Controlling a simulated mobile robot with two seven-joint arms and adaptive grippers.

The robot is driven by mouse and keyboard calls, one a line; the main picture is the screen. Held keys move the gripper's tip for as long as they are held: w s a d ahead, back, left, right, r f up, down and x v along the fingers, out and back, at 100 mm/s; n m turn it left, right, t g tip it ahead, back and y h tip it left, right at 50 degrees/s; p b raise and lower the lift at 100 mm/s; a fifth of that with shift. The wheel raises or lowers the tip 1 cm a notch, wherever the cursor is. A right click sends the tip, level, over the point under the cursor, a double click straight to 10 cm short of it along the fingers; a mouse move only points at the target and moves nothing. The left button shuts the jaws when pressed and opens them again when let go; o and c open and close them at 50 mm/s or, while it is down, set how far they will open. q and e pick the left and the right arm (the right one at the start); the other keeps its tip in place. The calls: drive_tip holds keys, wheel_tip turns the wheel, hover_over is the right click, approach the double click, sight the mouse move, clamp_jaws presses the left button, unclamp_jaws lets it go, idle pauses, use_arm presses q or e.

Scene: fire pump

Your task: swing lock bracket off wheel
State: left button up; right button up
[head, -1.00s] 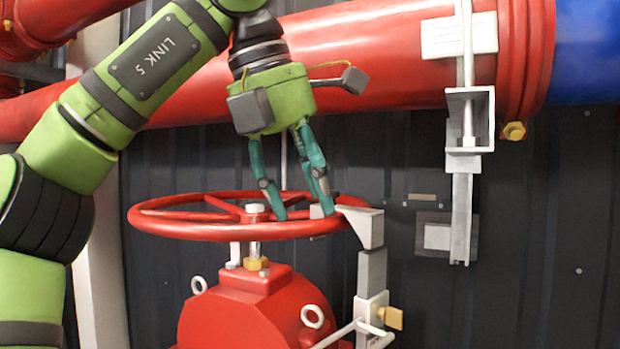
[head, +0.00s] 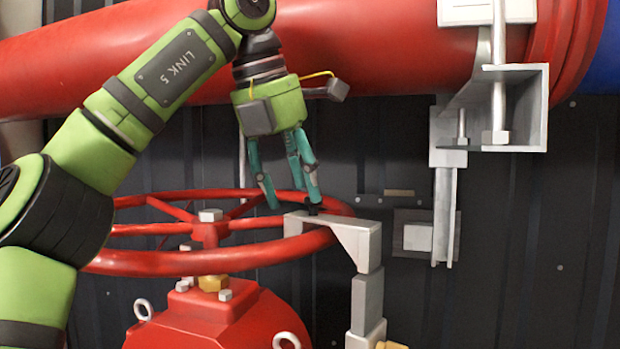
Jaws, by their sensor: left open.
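The red handwheel (head: 118,264) lies flat on top of the red pump housing (head: 222,322). The grey lock bracket (head: 357,243) rises at the right of the wheel, and its top arm reaches left over the rim. My left gripper (head: 293,205) points down with its teal fingers apart. One finger is just behind the bracket's top arm and the other is further left, over the wheel's far rim. I cannot tell whether a finger touches the bracket. My right gripper is not in view.
A large red pipe (head: 370,65) crosses behind my left arm. A grey pipe clamp (head: 515,105) hangs from it at the right. A dark ribbed wall (head: 520,240) is behind. Free room shows right of the bracket.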

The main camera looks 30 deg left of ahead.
use_arm(q)
drive_tip(key=w, duration=0.2)
drive_tip(key=w+p, duration=0.1)
drive_tip(key=shift+w+d+f+p, duration=0.1)
drive_tip(key=shift+w+f+p, duration=0.1)
drive_tip(key=shift+w+p, duration=0.15)
drive_tip(key=shift+d+f, duration=0.15)
drive_tip(key=shift+d, duration=0.05)
drive_tip(key=shift+s+f, duration=0.1)
drive_tip(key=shift+s, duration=0.05)
drive_tip(key=shift+a+f, duration=0.1)
drive_tip(key=shift+a, duration=0.05)
clamp_jaws()
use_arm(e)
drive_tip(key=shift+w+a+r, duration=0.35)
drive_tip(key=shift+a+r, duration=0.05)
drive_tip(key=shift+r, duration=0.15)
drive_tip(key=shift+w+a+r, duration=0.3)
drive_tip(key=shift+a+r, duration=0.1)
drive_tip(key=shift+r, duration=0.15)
